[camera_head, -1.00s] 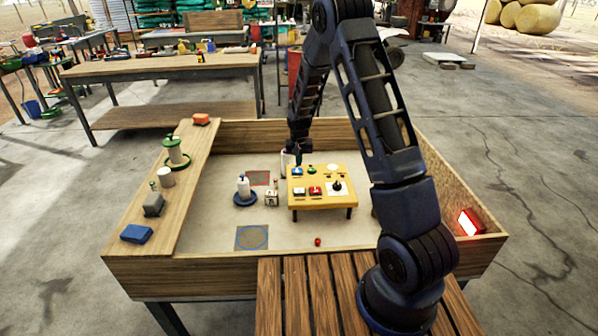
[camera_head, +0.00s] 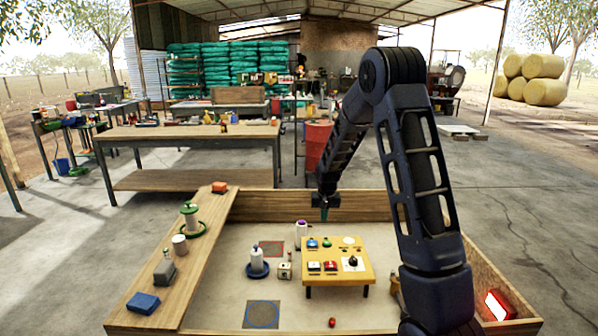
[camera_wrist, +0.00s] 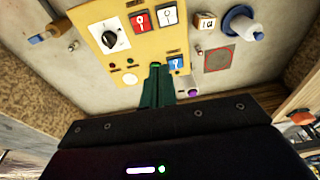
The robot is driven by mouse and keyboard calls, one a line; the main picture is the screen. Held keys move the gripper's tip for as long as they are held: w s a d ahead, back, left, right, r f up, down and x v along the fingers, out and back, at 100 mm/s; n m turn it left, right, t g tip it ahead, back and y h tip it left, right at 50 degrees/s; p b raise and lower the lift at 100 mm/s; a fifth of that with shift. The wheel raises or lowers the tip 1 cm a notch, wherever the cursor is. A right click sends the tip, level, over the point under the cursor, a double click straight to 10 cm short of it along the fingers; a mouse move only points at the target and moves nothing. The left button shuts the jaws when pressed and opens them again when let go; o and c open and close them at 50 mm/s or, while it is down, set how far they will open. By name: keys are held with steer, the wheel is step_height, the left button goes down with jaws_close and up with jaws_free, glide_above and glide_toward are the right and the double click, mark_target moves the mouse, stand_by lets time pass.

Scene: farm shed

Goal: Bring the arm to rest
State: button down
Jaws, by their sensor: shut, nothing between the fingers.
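My gripper (camera_head: 324,213) hangs at the end of my bent arm, above the back edge of the yellow panel table (camera_head: 341,283) in the sandy box. In the wrist view its dark green fingers (camera_wrist: 156,84) are shut together with nothing between them. The fingertips overlap the edge of the yellow panel (camera_wrist: 120,70) in that view. The panel carries a black knob (camera_wrist: 111,38), a red switch (camera_wrist: 142,22) and a blue switch (camera_wrist: 175,64). A white bottle with a purple cap (camera_head: 301,229) stands just left of the panel table.
A white bottle on a blue base (camera_head: 257,262) and a numbered cube (camera_head: 285,271) stand left of the panel. A red ball (camera_head: 332,322) lies in front. A lit red box (camera_head: 500,305) is at the right. The left plank (camera_head: 184,282) holds several objects.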

steer(key=s+d+r+t, duration=0.1)
steer(key=s+d+r, duration=0.4)
steer(key=s+r, duration=0.4)
steer(key=s+d+r, duration=0.6)
steer(key=s+r, duration=0.2)
steer(key=r, duration=0.4)
steer(key=s+d+r+t, duration=0.1)
steer(key=s+d+r, duration=0.1)
steer(key=s, duration=0.8)
steer(key=s+d+r, duration=0.2)
steer(key=s+d, duration=0.2)
steer(key=s, duration=0.7)
steer(key=shift+s+r+t, duration=0.25)
steer(key=shift+r+t, duration=0.15)
